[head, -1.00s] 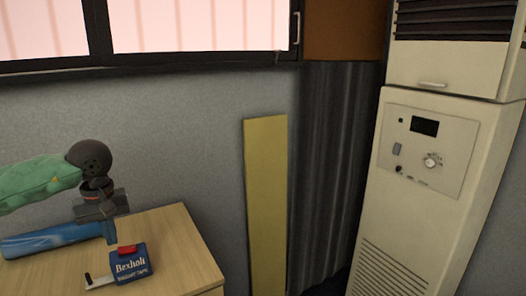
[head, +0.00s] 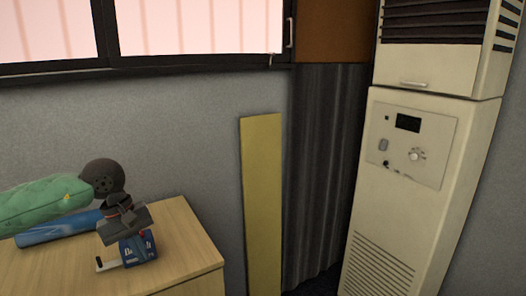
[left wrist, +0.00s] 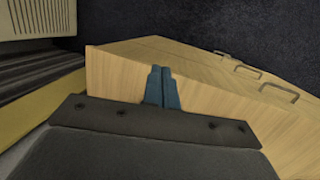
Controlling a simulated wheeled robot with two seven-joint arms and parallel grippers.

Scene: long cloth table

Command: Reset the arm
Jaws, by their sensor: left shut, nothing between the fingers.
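My left arm comes in from the left in the head view, with a green upper part and a dark round joint. My left gripper (head: 124,243) hangs over the wooden cabinet top and partly hides a blue tape box (head: 143,251). Its fingertips are hard to tell from the blue box there. In the left wrist view the two blue fingers of my left gripper (left wrist: 162,72) are side by side, shut and empty. I cannot tell its height above the cabinet (head: 190,238). My right gripper is in neither view.
A blue roll (head: 60,229) lies on the cabinet behind the gripper. A yellow board (head: 262,200) leans at the wall right of the cabinet. A tall cream air-conditioner (head: 400,190) stands farther right. Drawer handles (left wrist: 247,73) and dark floor (left wrist: 190,22) show in the left wrist view.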

